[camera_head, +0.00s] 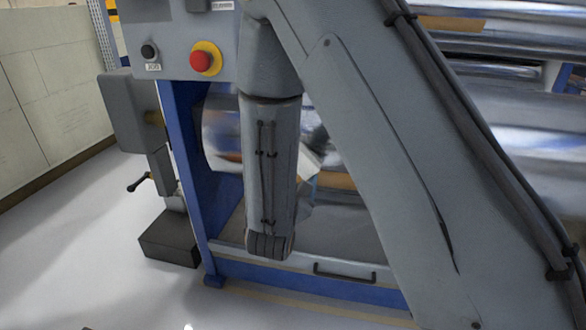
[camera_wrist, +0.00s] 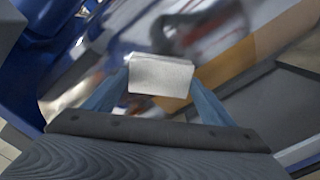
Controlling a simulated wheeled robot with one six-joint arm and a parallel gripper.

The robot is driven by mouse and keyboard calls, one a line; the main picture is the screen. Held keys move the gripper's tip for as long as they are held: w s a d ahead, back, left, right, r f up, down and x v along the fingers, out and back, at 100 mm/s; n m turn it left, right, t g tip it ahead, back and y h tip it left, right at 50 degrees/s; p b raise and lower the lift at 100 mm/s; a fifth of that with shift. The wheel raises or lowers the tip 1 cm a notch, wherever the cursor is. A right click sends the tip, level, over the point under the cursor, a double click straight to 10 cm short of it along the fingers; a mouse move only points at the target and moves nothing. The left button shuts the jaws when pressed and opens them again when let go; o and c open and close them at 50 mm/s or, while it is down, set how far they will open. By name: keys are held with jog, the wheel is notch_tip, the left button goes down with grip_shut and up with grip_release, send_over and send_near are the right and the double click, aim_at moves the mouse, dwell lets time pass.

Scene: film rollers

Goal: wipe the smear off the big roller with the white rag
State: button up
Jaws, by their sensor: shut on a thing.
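My gripper (camera_wrist: 159,80) is shut on the white rag (camera_wrist: 161,76), which sits between its two blue fingers. In the head view, a pale corner of the rag (camera_head: 308,164) shows just right of my forearm, which hides most of the gripper. The big shiny roller (camera_head: 222,128) lies behind my forearm, inside the blue machine frame. In the wrist view, a blurred reflective surface, apparently the roller (camera_wrist: 120,50), fills the area behind the rag. I cannot tell whether the rag touches it. I cannot make out the smear for certain.
A blue frame post (camera_head: 183,165) stands left of the roller. A grey panel above it carries a red stop button (camera_head: 201,61). A tray edge with a black handle (camera_head: 344,274) runs below. More shiny rollers (camera_head: 500,70) are at the upper right. Open floor (camera_head: 100,270) lies at left.

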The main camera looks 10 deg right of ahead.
aim_at(311, 166)
jog(key=shift+s+d, duration=0.3)
jog(key=shift+d, duration=0.45)
jog(key=shift+s+d, duration=0.3)
jog(key=shift+d, duration=0.45)
jog(key=shift+w, duration=0.1)
jog(key=shift+w+a+r+b, duration=0.1)
jog(key=shift+w+a+b, duration=0.25)
jog(key=shift+a, duration=0.5)
jog(key=shift+w+a+b, duration=0.1)
jog(key=shift+w+a, duration=0.35)
jog(key=shift+a, duration=0.4)
jog(key=shift+c, duration=0.4)
jog(key=shift+w+a+b, duration=0.15)
jog(key=shift+w+a, duration=0.15)
jog(key=shift+a, duration=0.75)
jog(key=shift+w+a+b, duration=0.2)
jog(key=shift+w+a, duration=0.15)
jog(key=shift+a, duration=0.75)
jog(key=shift+w+a+b, duration=0.15)
jog(key=shift+w+a, duration=0.15)
jog(key=shift+a, duration=0.75)
jog(key=a, duration=0.1)
jog(key=w+a, duration=0.1)
jog(key=a, duration=0.1)
jog(key=shift+w+b, duration=0.2)
jog(key=shift+b, duration=0.2)
jog(key=shift+p+v, duration=0.5)
jog(key=shift+v, duration=2.55)
